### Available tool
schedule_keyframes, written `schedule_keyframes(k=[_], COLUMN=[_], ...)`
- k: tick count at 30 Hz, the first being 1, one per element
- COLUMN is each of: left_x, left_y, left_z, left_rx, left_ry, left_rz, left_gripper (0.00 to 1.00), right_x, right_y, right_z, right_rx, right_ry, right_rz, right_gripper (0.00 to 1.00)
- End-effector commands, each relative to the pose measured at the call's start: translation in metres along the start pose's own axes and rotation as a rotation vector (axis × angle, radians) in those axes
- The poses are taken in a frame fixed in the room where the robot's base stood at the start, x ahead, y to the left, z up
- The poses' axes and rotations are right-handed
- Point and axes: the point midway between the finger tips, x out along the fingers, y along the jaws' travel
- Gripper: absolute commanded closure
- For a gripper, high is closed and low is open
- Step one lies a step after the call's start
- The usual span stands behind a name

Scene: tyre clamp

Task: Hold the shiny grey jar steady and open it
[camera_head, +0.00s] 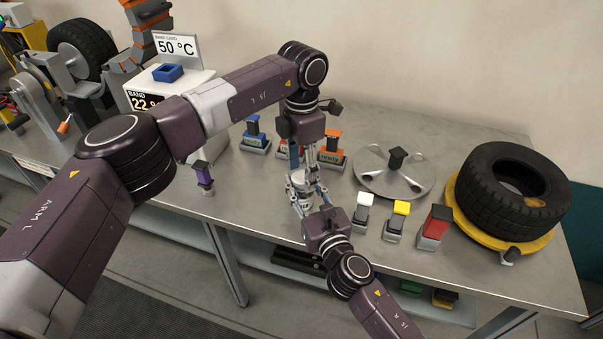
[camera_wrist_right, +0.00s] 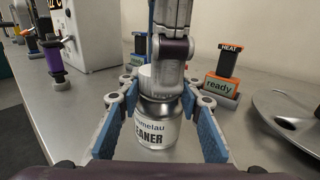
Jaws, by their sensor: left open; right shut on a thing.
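The shiny grey jar (camera_wrist_right: 155,130), with a label ending in "EANER", stands upright on the bench in the right wrist view. Its pale lid (camera_wrist_right: 148,78) shows on top, partly covered. My right gripper (camera_head: 303,197) is shut on the jar's body, with blue finger pads on both sides of it. My left gripper (camera_head: 313,165) points down from above and is open at the lid; a finger of it (camera_wrist_right: 190,80) shows beside the lid. In the head view the two grippers hide most of the jar.
An orange "ready" block (camera_wrist_right: 222,84) stands close behind the jar. A round metal plate (camera_head: 380,182) with a black knob and a tyre (camera_head: 512,190) on a yellow ring are to the right. White (camera_head: 363,210), yellow and red-topped blocks stand near the front edge.

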Motion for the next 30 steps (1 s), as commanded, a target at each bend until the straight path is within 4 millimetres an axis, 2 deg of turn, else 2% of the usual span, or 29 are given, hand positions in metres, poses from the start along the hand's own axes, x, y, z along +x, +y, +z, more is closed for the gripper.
schedule_keyframes(k=[1,6,13,14,19,30], left_x=[-0.008,-0.029,-0.032,-0.032,-0.032,-0.033], left_y=[0.001,0.001,0.0,0.0,0.0,0.0], left_z=[0.0,0.0,0.0,0.0,0.0,0.0], left_rx=[0.0,0.0,0.0,0.0,0.0,0.0], left_ry=[-0.002,-0.001,0.001,0.001,0.0,0.0], left_rz=[0.002,0.003,0.0,0.0,0.0,0.0], left_gripper=[0.48,0.48,0.48,0.48,0.48,0.48], right_x=[-0.002,-0.002,-0.002,-0.002,-0.001,-0.005], right_y=[-0.001,-0.001,-0.001,-0.001,-0.001,0.0], right_z=[-0.008,-0.008,-0.008,-0.008,-0.006,-0.003], right_rx=[0.0,0.0,0.0,0.0,0.0,0.0], right_ry=[0.013,0.013,0.013,0.013,0.011,0.005], right_rz=[-0.004,-0.004,-0.004,-0.004,-0.003,-0.001], right_gripper=[1.0,1.0,1.0,0.66,0.47,0.47])
